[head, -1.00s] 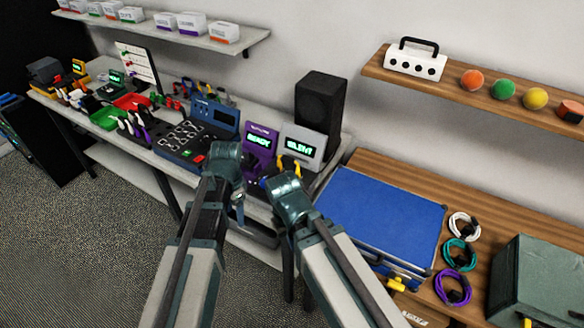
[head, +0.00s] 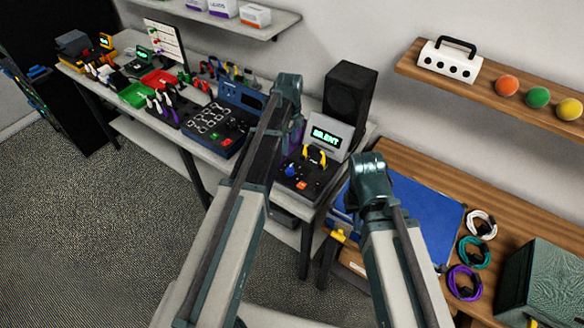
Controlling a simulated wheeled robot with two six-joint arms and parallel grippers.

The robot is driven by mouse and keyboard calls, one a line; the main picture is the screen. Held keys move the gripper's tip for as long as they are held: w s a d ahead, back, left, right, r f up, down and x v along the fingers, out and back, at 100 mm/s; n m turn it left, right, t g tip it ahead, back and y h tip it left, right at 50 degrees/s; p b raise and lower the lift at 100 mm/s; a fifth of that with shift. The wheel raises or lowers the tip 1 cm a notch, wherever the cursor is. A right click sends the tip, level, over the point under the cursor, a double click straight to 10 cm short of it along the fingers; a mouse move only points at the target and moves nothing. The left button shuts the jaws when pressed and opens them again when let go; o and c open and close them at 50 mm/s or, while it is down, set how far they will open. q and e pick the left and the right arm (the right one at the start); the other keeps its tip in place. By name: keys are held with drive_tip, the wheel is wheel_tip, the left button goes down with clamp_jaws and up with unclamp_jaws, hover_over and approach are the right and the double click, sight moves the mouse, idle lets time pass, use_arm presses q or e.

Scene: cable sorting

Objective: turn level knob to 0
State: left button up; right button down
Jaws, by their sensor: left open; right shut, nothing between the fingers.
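A dark console with a grey display (head: 328,133) reading "SILENT" stands on the bench left of centre. A blue knob (head: 290,171) and an orange button (head: 302,185) are on its sloped top. I cannot read a level mark or tell which control is the level knob. A yellow two-pronged part (head: 315,155) sits below the display. My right gripper (head: 375,205) is shut and empty over the blue mat, right of the console.
A black speaker (head: 349,95) stands behind the console. A blue panel device (head: 218,125) is to its left. The blue mat (head: 428,215) and several coiled cables (head: 473,252) lie on the wooden bench at right, beside a green box (head: 548,285).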

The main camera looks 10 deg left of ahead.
sight(290, 168)
use_arm(q)
wheel_tip(290, 168, down, 13)
drive_tip(key=b, duration=1.2)
drive_tip(key=shift+f+b, duration=0.15)
drive_tip(key=shift+b, duration=0.2)
clamp_jaws()
